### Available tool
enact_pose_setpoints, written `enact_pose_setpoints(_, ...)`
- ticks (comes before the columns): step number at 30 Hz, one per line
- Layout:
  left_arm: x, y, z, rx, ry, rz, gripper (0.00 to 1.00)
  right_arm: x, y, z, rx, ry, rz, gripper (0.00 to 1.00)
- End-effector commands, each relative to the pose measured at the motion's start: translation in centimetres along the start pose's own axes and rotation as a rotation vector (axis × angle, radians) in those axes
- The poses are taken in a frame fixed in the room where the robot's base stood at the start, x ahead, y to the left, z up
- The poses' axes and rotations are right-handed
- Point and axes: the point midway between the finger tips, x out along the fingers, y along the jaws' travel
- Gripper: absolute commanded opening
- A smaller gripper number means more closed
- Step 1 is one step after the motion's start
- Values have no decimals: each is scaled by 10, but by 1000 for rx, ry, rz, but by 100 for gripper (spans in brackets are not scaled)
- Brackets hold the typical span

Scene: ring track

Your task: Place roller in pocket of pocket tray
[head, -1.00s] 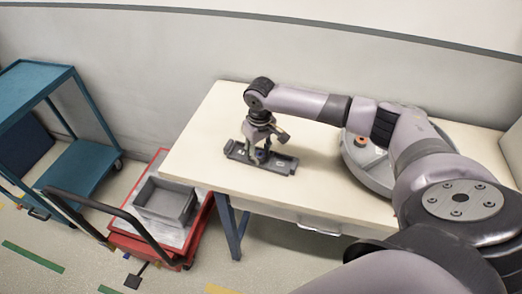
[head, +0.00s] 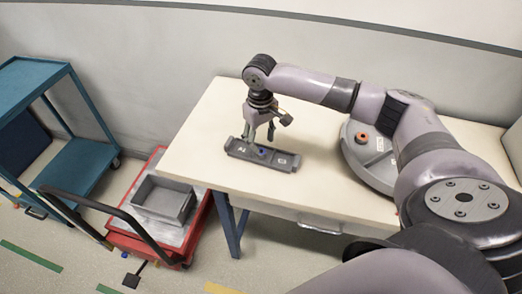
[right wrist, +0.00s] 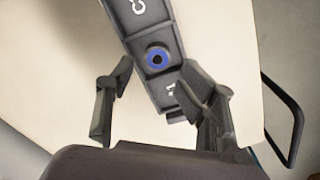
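The pocket tray (head: 285,164) is a long dark grey block on the cream table, with white markings; it also shows in the right wrist view (right wrist: 143,19). The roller (right wrist: 157,59), showing as a blue ring with a dark centre, sits in the tray's middle section between the markings; it is a small blue spot in the head view (head: 262,151). My right gripper (head: 259,138) is above the tray, open and empty. In the right wrist view its fingers (right wrist: 156,68) are spread on either side of the tray, apart from the roller. My left gripper is out of view.
A round grey disc (head: 372,164) with an orange-ringed piece (head: 361,138) lies right of the tray, partly behind my arm. A red cart (head: 148,241) with a grey bin (head: 163,200) stands left of the table (head: 205,160). A blue shelf cart (head: 85,162) is farther left.

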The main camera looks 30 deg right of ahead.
Motion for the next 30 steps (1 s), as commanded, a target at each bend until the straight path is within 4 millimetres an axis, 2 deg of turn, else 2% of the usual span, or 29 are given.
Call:
enact_pose_setpoints(1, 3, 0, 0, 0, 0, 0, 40, -12, 0, -1, 0, 5, -1, 47)
enact_pose_setpoints(6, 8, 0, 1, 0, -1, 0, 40, -48, 0, -1, -1, 6, -2, 47)
enact_pose_setpoints(12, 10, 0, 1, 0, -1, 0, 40, -73, -1, -1, -1, 3, -1, 47)
enact_pose_setpoints(17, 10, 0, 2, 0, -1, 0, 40, -79, -1, 0, -1, 2, -2, 47)
enact_pose_setpoints(30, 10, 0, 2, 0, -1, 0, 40, -78, -1, -1, -1, 2, -2, 47)
